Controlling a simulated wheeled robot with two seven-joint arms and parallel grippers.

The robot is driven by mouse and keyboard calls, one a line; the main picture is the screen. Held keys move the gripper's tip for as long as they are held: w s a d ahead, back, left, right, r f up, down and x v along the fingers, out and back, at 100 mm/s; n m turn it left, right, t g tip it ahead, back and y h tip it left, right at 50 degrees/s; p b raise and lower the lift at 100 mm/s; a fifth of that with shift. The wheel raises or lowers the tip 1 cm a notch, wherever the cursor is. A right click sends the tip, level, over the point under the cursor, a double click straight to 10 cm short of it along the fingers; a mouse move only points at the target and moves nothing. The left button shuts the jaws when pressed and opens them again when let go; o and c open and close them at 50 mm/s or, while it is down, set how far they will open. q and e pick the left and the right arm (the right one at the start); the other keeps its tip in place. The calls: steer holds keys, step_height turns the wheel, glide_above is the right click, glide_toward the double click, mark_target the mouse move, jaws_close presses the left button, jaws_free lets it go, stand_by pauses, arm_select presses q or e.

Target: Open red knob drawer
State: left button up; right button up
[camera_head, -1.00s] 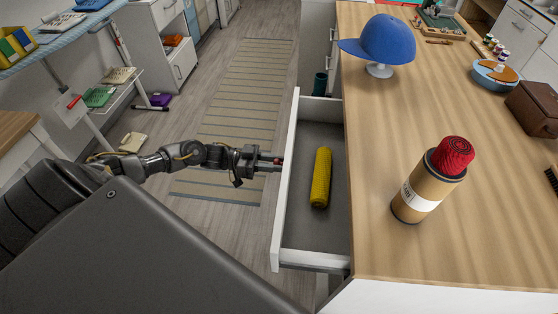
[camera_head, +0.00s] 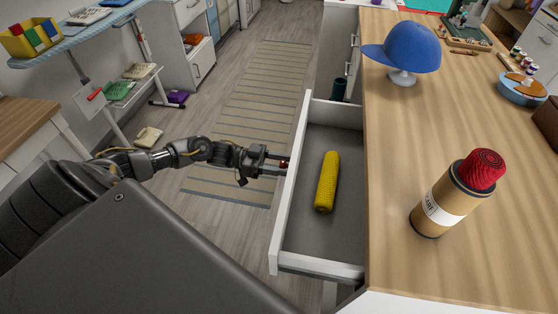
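The drawer (camera_head: 320,240) stands open, pulled out to the left from under the wooden counter, and a yellow textured roll (camera_head: 327,182) lies in it. Its red knob (camera_head: 284,163) is on the outer face of the drawer's white front (camera_head: 289,195). My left gripper (camera_head: 276,164) is at the knob, with its two fingers parted and the knob showing between their tips. Whether a finger still touches the knob is too small to tell. My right gripper is not in view.
A striped rug (camera_head: 255,100) lies on the floor. The floor left of the drawer is clear. Low shelving stands at the far left.

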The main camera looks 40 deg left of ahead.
arm_select(q)
steer(key=shift+f, duration=0.25)
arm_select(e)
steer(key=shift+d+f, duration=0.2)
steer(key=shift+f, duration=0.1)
arm_select(q)
steer(key=b+v, duration=0.1)
steer(key=v, duration=0.9)
steer(key=shift+s+a+r+b, duration=0.2)
steer(key=shift+a+r+b, duration=0.1)
steer(key=shift+a+b, duration=0.1)
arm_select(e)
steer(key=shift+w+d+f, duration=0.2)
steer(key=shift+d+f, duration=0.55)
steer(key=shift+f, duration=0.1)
